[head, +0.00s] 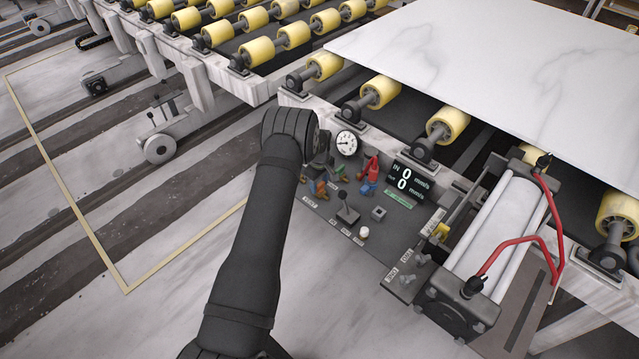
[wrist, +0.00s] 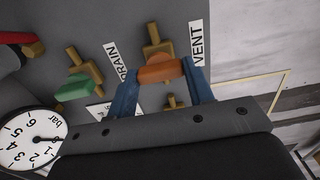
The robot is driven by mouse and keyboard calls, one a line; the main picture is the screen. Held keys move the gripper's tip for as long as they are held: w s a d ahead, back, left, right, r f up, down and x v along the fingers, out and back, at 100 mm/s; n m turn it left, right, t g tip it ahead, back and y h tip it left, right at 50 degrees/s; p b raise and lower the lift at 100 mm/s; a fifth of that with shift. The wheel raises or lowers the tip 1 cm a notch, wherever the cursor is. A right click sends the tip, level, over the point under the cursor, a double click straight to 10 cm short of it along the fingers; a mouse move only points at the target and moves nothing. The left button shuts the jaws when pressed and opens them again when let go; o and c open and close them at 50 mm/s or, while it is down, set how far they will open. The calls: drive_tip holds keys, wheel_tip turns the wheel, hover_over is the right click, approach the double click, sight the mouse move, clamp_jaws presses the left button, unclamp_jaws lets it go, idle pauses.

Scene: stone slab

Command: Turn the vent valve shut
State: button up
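The vent valve's orange handle (wrist: 160,72) lies crosswise over its brass body (wrist: 154,38), beside the VENT label (wrist: 197,44). My gripper (wrist: 160,68) has one blue finger at each end of the handle, with no clear gap at either side, so it looks shut on it. In the head view my gripper (head: 315,184) reaches down to the left part of the control panel (head: 330,212). The arm's end hides part of the vent valve there.
The drain valve's green handle (wrist: 75,87) is close on the left, with the pressure gauge (wrist: 32,138) below it. A red handle (head: 372,168), a lever (head: 346,212) and the display (head: 408,180) stand farther right on the panel.

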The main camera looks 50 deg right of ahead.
sight(319, 185)
drive_tip(key=o, duration=0.4)
drive_tip(key=shift+o, duration=0.2)
wheel_tip(319, 185, up, 18)
drive_tip(key=shift+f, duration=0.25)
drive_tip(key=shift+f, duration=0.1)
wheel_tip(319, 185, down, 17)
drive_tip(key=shift+f, duration=0.15)
idle(0.6)
